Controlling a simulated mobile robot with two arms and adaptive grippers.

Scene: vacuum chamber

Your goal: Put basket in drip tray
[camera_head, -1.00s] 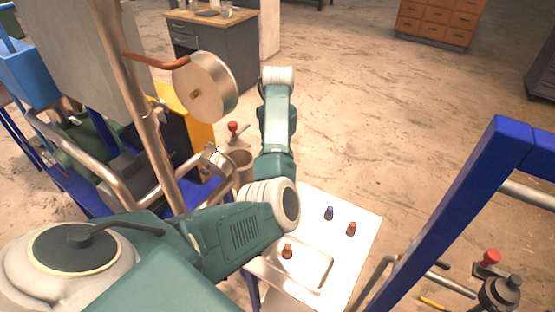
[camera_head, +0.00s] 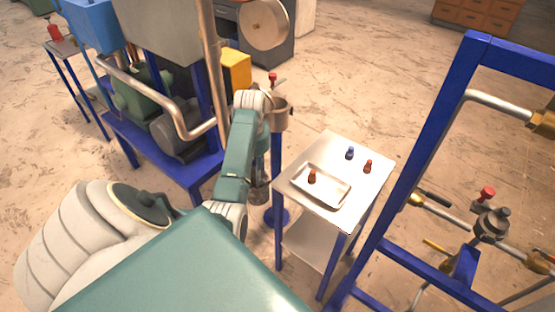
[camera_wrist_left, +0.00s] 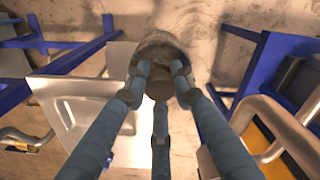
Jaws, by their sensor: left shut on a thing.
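The drip tray (camera_head: 338,200) is a shallow pale rectangular tray on a small white-topped table, with a red-brown bottle standing in it. My left gripper (camera_head: 259,172) hangs below its wrist, left of the table and apart from the tray. In the left wrist view, the gripper (camera_wrist_left: 160,78) has its fingers closed around a dark round thing, which looks like the basket (camera_wrist_left: 160,50). In the head view the basket (camera_head: 258,192) shows as a dark shape at the fingertips, partly hidden by the arm. My right gripper is in neither view.
A blue and a red bottle stand on the table (camera_head: 330,150) behind the tray. A cup-like holder on a blue post (camera_head: 278,150) stands close beside my left wrist. Blue-framed machinery is at left; a blue frame with pipes (camera_head: 430,150) is at right.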

